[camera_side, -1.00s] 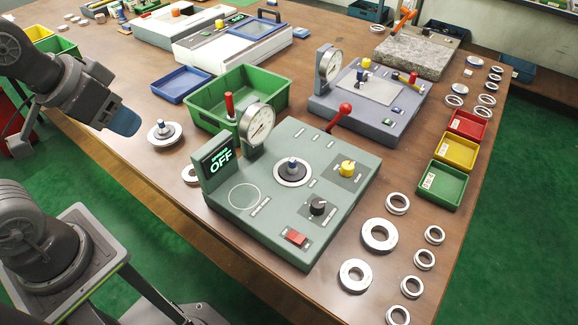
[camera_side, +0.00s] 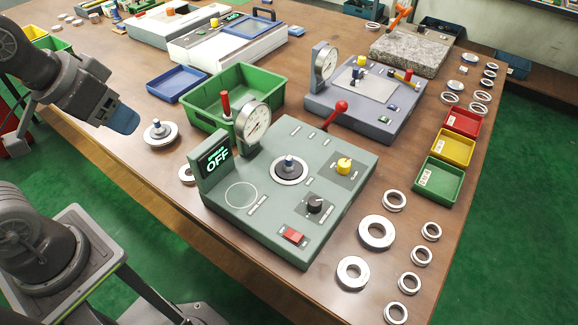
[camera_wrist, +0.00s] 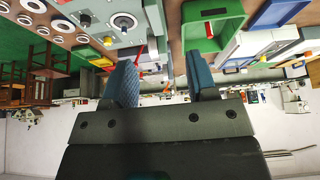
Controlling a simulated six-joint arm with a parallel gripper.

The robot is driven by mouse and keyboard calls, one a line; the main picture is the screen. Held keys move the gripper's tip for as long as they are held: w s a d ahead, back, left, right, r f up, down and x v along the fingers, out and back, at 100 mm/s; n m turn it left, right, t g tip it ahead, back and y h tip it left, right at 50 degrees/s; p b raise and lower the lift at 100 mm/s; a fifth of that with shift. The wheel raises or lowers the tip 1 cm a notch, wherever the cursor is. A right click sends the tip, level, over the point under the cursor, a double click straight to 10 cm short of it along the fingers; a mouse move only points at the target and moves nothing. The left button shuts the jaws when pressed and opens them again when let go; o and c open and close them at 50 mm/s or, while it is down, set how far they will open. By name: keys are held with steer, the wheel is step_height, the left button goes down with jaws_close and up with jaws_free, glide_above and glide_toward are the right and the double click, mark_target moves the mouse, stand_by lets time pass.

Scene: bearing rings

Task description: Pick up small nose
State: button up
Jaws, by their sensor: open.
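Two silver flanged pieces with blue-tipped pins may be noses; I cannot tell which is the small nose. One loose nose piece (camera_side: 160,133) stands upright on the table, left of the green bin. The other nose piece (camera_side: 289,169) sits in the middle of the green-grey gauge machine (camera_side: 250,207). My gripper (camera_side: 123,120) is above the table's left edge, apart from the loose piece and to its left in the side view. In the wrist view my gripper (camera_wrist: 164,80) is open, with nothing between its blue fingers.
A green bin (camera_side: 205,117) and blue tray (camera_side: 178,82) stand behind the loose piece. A dial gauge (camera_side: 254,121) and red-knobbed lever (camera_side: 341,106) rise from the machine. Several rings (camera_side: 376,233) lie at right, near red, yellow and green trays (camera_side: 440,184).

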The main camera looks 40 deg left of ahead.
steer(key=w+d+r+n+g, duration=0.1)
steer(key=w+d+r, duration=0.1)
steer(key=w, duration=0.4)
steer(key=n+g, duration=0.5)
steer(key=n, duration=0.1)
glide_above(289, 158)
steer(key=w, duration=0.1)
step_height(289, 158, down, 20)
steer(key=shift+r, duration=0.1)
steer(key=shift+s+f, duration=0.2)
steer(key=shift+f, duration=0.75)
steer(key=shift+s+f, duration=0.15)
steer(key=shift+f, duration=0.8)
steer(key=shift+s+f, duration=0.2)
steer(key=shift+f, duration=0.75)
steer(key=shift+c, duration=0.3)
jaws_close()
